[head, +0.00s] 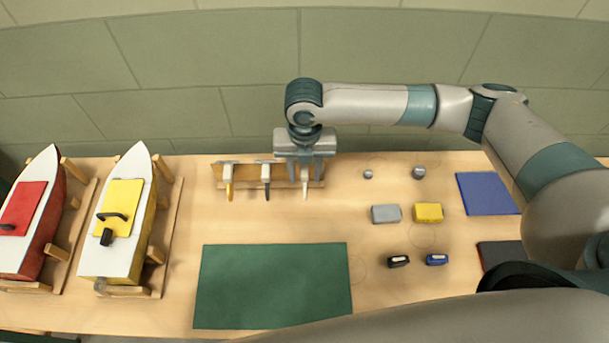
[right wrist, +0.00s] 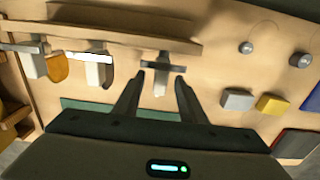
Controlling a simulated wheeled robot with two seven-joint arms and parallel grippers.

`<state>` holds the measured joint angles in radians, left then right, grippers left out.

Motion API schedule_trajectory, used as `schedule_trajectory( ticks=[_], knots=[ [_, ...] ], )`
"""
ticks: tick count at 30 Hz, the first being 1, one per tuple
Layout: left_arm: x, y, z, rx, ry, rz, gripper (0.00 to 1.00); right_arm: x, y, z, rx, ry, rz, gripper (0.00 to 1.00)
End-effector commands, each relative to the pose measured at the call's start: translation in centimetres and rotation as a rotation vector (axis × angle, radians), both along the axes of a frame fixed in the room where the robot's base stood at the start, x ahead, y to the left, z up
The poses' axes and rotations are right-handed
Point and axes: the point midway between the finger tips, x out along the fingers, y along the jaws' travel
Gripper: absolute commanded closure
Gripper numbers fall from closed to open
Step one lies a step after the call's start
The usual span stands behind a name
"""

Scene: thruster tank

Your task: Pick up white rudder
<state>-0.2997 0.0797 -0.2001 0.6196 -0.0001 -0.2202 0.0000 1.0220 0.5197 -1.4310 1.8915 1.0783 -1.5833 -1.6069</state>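The white rudder (head: 305,188) hangs at the right end of a wooden rack (head: 285,183) near the back of the table. It has a grey crossbar at its top. My right gripper (head: 305,174) is over it, pointing down, and hides its upper part in the head view. In the right wrist view the fingers (right wrist: 160,77) are open, and the white rudder (right wrist: 160,87) shows between them, apart from both. How deep the fingertips reach around it is hard to tell. My left gripper is not in view.
A yellow rudder (head: 229,188) and a black rudder (head: 266,190) hang to the left on the same rack. Two boats on wooden stands, red (head: 37,247) and yellow (head: 95,263), stand at left. A green mat (head: 275,285) lies clear in front. Small blocks and knobs lie at right.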

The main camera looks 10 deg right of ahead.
Motion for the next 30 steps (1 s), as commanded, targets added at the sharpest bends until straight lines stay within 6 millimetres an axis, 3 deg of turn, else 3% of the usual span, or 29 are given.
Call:
schedule_trajectory(
  ticks=[11,16,30],
  knots=[
    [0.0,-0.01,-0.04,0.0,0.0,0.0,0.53,0.01,0.02,0.03,0.0,0.0,0.0,0.62],
    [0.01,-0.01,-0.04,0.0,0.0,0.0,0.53,0.01,0.02,0.04,0.0,0.0,0.0,1.0],
    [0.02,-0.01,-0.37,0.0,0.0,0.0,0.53,0.08,0.05,0.54,0.002,-0.002,0.0,1.0]
  ],
)
